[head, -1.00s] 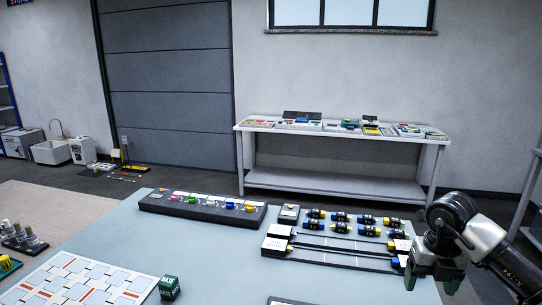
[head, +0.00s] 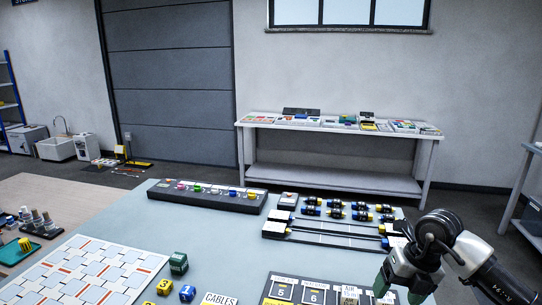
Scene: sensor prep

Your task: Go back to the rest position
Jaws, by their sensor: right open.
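My right gripper (head: 400,288) hangs at the lower right of the head view, over the right side of the grey-blue table (head: 225,245). It points down with its green-tipped fingers apart and nothing between them. It is in front of the black rail unit (head: 322,233) and beside the labelled panel with number cards (head: 300,291). My left gripper is not in the view.
Several black and yellow cylinders (head: 335,209) lie behind the rails. A black strip with coloured knobs (head: 206,193) is at the back.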

